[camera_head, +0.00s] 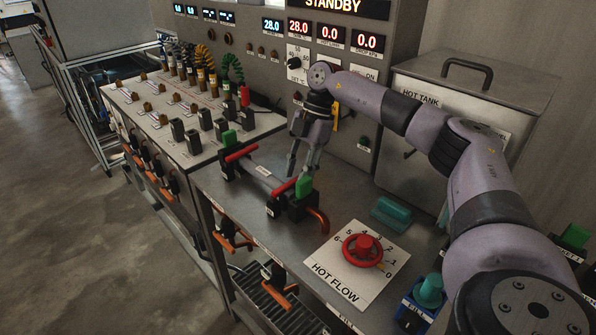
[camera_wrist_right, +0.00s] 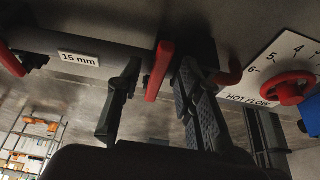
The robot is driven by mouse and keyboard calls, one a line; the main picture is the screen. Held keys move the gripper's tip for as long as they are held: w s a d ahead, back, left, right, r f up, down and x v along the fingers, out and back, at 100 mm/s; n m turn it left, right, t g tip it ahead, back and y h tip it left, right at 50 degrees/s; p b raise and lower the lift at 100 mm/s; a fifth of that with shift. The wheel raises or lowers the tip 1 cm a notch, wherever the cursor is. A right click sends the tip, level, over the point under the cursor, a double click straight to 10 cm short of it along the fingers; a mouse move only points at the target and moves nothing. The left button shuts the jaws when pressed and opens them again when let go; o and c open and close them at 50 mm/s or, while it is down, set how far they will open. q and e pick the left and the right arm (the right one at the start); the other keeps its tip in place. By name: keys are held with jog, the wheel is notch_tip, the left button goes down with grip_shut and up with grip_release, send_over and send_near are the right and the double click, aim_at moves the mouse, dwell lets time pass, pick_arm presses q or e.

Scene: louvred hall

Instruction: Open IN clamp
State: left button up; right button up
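A clamp fixture on the metal bench holds a grey tube (camera_head: 262,173). Its two red clamp levers are a far-left one (camera_head: 241,152) and a near-right one (camera_head: 284,187). The small labels on the clamp blocks are too small to read, so I cannot tell which is IN. My right gripper (camera_head: 300,168) points down just above the near-right lever, beside a green block (camera_head: 304,187). In the right wrist view, the open fingers (camera_wrist_right: 155,95) stand either side of a red lever (camera_wrist_right: 159,71), with a gap visible on the left. My left gripper is not in view.
A red HOT FLOW valve wheel (camera_head: 362,250) on a white dial plate is to the right of the clamp. A teal handle (camera_head: 391,214) lies behind it. The HOT TANK box (camera_head: 470,80) and control panel (camera_head: 270,60) stand at the back. Orange-handled valves (camera_head: 278,284) hang below the bench edge.

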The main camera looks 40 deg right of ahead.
jog(key=shift+f, duration=0.1)
jog(key=shift+c, duration=0.3)
grip_shut()
dwell(0.6)
